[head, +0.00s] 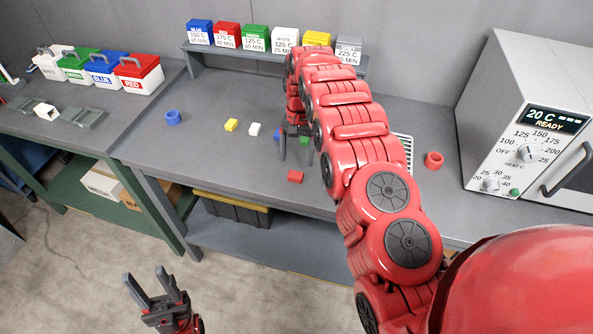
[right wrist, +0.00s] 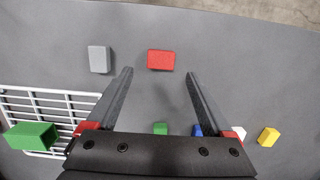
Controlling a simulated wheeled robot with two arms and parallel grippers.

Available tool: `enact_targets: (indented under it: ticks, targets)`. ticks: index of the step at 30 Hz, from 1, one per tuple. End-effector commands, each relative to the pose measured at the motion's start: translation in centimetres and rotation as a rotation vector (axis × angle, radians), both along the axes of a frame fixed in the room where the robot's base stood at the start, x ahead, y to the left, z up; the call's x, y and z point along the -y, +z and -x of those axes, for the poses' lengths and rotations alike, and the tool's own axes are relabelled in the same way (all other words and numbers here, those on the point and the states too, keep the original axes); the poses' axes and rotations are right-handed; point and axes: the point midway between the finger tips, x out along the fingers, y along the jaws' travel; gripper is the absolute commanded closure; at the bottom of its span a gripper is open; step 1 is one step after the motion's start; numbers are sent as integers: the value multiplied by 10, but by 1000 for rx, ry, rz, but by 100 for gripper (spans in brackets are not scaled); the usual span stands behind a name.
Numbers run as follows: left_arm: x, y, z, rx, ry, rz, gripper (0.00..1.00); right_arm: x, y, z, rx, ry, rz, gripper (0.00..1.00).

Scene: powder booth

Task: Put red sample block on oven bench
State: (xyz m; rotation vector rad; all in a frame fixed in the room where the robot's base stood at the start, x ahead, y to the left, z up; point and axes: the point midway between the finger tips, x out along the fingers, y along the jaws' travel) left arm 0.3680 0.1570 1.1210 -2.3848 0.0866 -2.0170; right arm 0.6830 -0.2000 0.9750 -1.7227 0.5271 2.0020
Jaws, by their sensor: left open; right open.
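The red sample block (head: 295,177) lies on the grey bench (head: 215,165) near its front edge. It also shows in the right wrist view (right wrist: 161,60), just beyond and between the fingertips, not touched by them. My right gripper (head: 296,154) is open and empty above the bench, fingers pointing down, a little behind the block. My left gripper (head: 163,282) is open and empty, low in front of the bench over the floor. The oven (head: 522,120) stands on the right part of the bench; my right arm hides the bench's middle.
Yellow (head: 231,125), white (head: 254,129), green (right wrist: 160,128) and grey (right wrist: 99,59) blocks lie nearby. A white wire rack (right wrist: 60,92) carries a green hollow piece (right wrist: 32,136). Labelled boxes line the back shelf (head: 262,52).

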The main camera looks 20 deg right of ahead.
Motion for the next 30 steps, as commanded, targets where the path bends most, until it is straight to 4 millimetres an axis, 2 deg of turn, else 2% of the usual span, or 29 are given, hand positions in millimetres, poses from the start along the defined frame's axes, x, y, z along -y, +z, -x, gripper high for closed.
enact_targets:
  ticks: [1, 3, 6, 9, 15, 27, 30]
  targets:
    - [0, -12, 0, 0, 0, 0, 50, 1, 7, -4, 8, -1, 1, 15]
    - [0, -18, 0, 0, 0, 0, 50, 3, 24, -6, 7, 0, 1, 15]
    - [0, -22, 0, 0, 0, 0, 50, 4, 43, -7, 5, 0, 2, 15]
    - [0, -24, 0, 0, 0, 0, 50, 5, 52, -8, 4, 0, 1, 15]
    - [0, -26, 0, 0, 0, 0, 50, 5, 61, -8, 0, 0, 1, 15]
    - [0, -25, 0, 0, 0, 0, 50, 5, 61, -8, -1, 0, 1, 15]
    - [0, -20, 0, 0, 0, 0, 50, 5, 66, -8, -1, 0, 1, 15]
